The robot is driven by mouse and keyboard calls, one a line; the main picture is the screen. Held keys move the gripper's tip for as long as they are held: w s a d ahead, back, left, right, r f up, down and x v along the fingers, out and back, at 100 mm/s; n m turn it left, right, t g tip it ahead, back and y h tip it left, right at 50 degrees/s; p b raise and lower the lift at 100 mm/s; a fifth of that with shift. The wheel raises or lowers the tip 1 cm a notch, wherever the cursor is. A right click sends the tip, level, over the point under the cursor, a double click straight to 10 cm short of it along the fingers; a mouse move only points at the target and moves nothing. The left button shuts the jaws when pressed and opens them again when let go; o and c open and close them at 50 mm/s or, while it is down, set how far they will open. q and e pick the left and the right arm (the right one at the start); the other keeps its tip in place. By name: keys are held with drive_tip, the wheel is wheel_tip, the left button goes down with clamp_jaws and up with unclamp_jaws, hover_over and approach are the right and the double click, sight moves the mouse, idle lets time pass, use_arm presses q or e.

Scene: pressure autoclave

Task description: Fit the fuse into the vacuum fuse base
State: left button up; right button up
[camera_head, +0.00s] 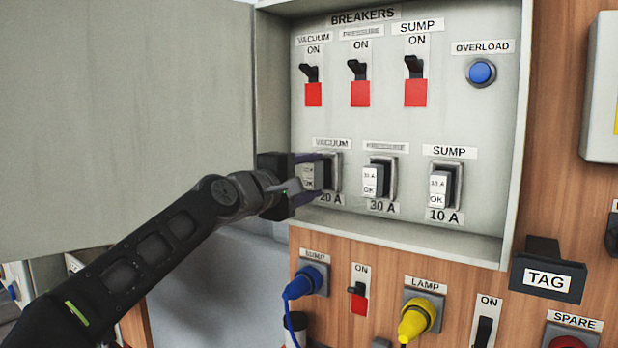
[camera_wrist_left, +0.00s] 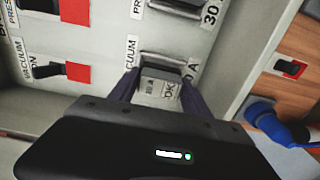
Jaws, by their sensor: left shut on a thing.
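The vacuum fuse (camera_head: 308,176) is a small white-labelled block at the vacuum position, above the 20 A label. My left gripper (camera_head: 312,178) is shut on it, one finger on each side; the fuse also shows between the fingers in the left wrist view (camera_wrist_left: 160,88). The grey vacuum fuse base (camera_head: 335,172) is right behind the fuse and partly hidden by it and the fingers. The fuse is at the base's front; I cannot tell whether it is fully seated. My right gripper is not in view.
The pressure fuse (camera_head: 372,181) and sump fuse (camera_head: 440,188) sit in their bases to the right. Breaker switches (camera_head: 358,70) are above. The open cabinet door (camera_head: 130,120) is at left, and the cabinet's lower ledge (camera_head: 400,238) runs below. Blue (camera_head: 308,282) and yellow (camera_head: 416,320) plugs are underneath.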

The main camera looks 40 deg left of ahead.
sight(309, 176)
use_arm(q)
drive_tip(key=shift+w, duration=0.7)
drive_tip(key=o, duration=1.5)
drive_tip(key=shift+s+a, duration=0.1)
drive_tip(key=shift+s, duration=0.45)
drive_tip(key=s, duration=0.6)
drive_tip(key=shift+s+d+b, duration=0.2)
drive_tip(key=shift+s+b, duration=0.1)
drive_tip(key=shift+s, duration=0.1)
